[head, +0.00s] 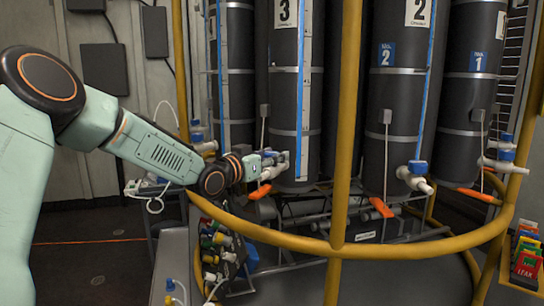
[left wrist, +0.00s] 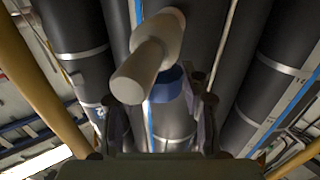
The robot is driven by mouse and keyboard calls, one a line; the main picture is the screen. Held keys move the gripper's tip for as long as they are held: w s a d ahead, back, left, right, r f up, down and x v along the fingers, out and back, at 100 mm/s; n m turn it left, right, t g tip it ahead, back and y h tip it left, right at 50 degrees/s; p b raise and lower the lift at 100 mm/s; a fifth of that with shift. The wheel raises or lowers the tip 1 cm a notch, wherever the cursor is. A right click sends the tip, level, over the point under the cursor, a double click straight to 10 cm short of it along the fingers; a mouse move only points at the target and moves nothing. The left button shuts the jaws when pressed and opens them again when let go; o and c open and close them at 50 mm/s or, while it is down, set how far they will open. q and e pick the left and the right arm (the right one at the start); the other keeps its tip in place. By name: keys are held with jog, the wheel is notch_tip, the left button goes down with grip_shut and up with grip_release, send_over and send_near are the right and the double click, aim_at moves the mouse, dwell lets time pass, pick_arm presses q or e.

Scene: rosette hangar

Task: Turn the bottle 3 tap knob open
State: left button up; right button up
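Bottle 3 (head: 297,95) is a tall dark cylinder with a white "3" label near its top. Its pale tap (head: 280,168) sticks out low on the cylinder, with my left gripper (head: 262,164) right at it, partly hiding it. In the left wrist view the pale tap spout (left wrist: 135,78) is large and close. The blue tap knob (left wrist: 167,84) shows behind it, between the two spread fingers of my left gripper (left wrist: 160,112). The gripper looks open; I cannot tell whether a finger touches the knob. My right gripper is not in view.
A yellow rail (head: 280,236) curves in front of the bottles, with a yellow post (head: 347,110) just right of the tap. Bottle 2 (head: 400,100) stands to the right with its own blue-knobbed tap (head: 416,175). Orange tags (head: 261,191) hang below the taps.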

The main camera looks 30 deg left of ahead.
pick_arm(q)
jog(key=c, duration=0.7)
